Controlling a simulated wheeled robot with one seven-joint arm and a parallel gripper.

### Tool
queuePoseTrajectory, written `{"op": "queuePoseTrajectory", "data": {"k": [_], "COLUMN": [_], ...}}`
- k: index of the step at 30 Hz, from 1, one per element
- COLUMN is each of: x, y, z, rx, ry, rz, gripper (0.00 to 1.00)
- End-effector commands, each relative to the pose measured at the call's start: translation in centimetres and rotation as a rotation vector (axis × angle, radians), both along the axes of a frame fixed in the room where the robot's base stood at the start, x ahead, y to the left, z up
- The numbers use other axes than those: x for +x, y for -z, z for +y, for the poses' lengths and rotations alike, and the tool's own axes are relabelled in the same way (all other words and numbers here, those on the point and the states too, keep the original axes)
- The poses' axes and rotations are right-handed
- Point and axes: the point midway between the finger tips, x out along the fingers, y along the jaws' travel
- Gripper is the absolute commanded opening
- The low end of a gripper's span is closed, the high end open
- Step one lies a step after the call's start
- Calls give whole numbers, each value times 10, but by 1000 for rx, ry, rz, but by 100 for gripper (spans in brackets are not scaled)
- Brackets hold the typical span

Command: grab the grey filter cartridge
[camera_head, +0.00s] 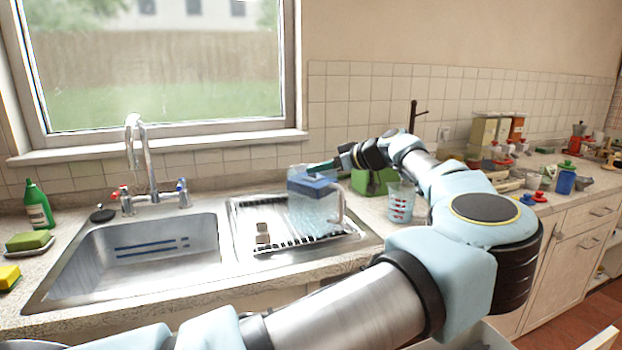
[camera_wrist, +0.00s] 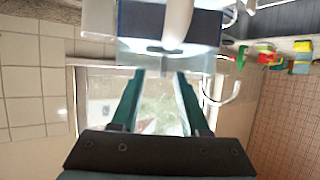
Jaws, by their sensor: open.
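A small grey-beige block-like piece, which looks like the filter cartridge (camera_head: 263,234), stands on the ribbed drainboard left of a clear pitcher. The pitcher (camera_head: 314,212) has a blue upper part and a pale handle on its right side. My gripper (camera_head: 316,169) is at the pitcher's top, above and to the right of the cartridge. In the wrist view its two green fingers (camera_wrist: 160,76) are apart with nothing between them. The pitcher's blue part and white handle (camera_wrist: 168,25) show just beyond the fingertips. I cannot tell whether they touch. I cannot make out the cartridge in the wrist view.
The steel sink (camera_head: 150,255) and its tap (camera_head: 140,155) lie left of the drainboard (camera_head: 245,212). A measuring cup (camera_head: 401,204) and a green container (camera_head: 368,182) stand to the right. The window (camera_head: 155,65) is behind. My arm crosses the front right.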

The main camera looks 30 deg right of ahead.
Motion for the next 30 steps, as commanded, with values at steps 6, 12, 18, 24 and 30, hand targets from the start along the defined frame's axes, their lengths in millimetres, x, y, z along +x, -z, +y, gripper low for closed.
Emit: {"op": "queuePoseTrajectory", "data": {"k": [6, 12, 18, 24, 30], "x": [14, 35, 46, 45, 45], "y": [4, 15, 23, 25, 26], "z": [8, 19, 23, 23, 23], "rx": [3, 3, 0, -1, -1], "ry": [-2, -1, 1, 1, 1], "rz": [0, 0, 0, 2, 3], "gripper": [45, 45, 45, 44, 21]}}
